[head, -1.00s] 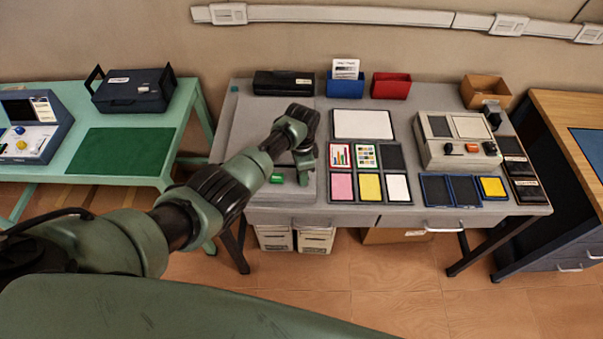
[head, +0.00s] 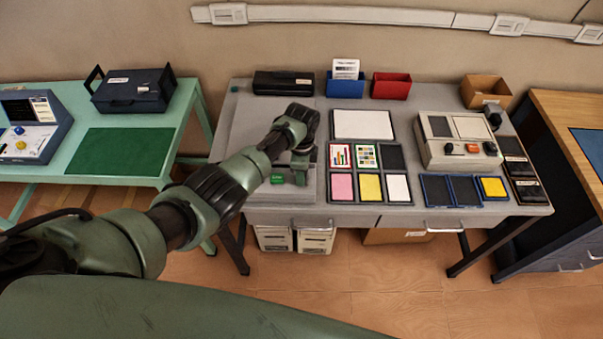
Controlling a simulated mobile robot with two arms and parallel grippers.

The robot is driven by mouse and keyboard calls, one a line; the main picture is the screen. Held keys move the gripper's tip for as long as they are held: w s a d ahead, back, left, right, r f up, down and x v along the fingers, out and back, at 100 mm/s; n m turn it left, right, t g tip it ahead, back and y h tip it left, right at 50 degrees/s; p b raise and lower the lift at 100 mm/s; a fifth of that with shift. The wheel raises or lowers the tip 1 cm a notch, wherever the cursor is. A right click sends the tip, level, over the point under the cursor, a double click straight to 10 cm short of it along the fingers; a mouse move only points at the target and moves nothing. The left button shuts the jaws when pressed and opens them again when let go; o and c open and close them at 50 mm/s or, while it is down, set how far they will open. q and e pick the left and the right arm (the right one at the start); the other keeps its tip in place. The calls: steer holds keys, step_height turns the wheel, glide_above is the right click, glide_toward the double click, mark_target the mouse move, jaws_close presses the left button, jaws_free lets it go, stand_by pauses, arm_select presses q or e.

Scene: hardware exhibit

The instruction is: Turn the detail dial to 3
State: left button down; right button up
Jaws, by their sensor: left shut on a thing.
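A flat grey machine (head: 245,130) takes up the left part of the grey table, with a green button (head: 277,179) on its front strip. My left gripper (head: 301,180) points down at the front right of this machine, just right of the green button. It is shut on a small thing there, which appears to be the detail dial. The dial, its marks and its setting are hidden by the gripper and too small to read. My right gripper is not in view.
Right of the gripper lie colored pads and cards (head: 370,187) and a white pad (head: 363,124). A beige box with knobs (head: 430,155) stands farther right. A black case (head: 284,82), a blue bin (head: 345,86) and a red bin (head: 391,86) line the back.

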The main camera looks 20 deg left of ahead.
arm_select(q)
steer(key=c, duration=1.1)
jaws_free()
steer(key=shift+c, duration=0.2)
steer(key=shift+r, duration=3.9)
